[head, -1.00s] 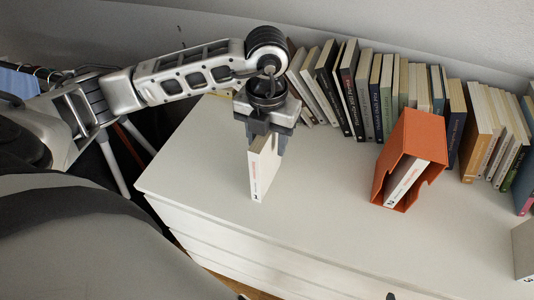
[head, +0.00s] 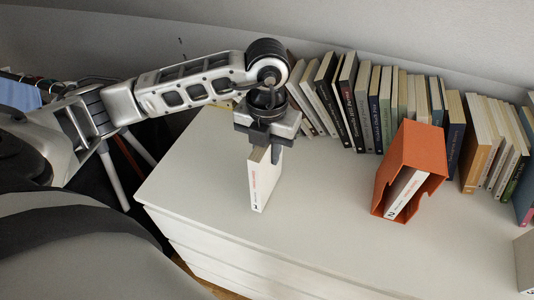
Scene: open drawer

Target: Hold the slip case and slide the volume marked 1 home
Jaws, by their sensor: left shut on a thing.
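My left gripper (head: 266,151) is shut on a white volume (head: 265,183) with red lettering, and holds it upright by its top above the left part of the white dresser top (head: 330,215). A small dark mark shows low on its spine, too small to read for sure. The orange slip case (head: 425,143) stands to the right, clear of the gripper, with its open side toward me. A white volume marked 2 (head: 405,194) stands inside it, with empty room beside it. My right gripper is out of view.
A row of books (head: 375,105) stands along the back, behind the slip case. Another pale volume (head: 525,262) is cut off at the right edge. The dresser top between the held volume and the slip case is clear.

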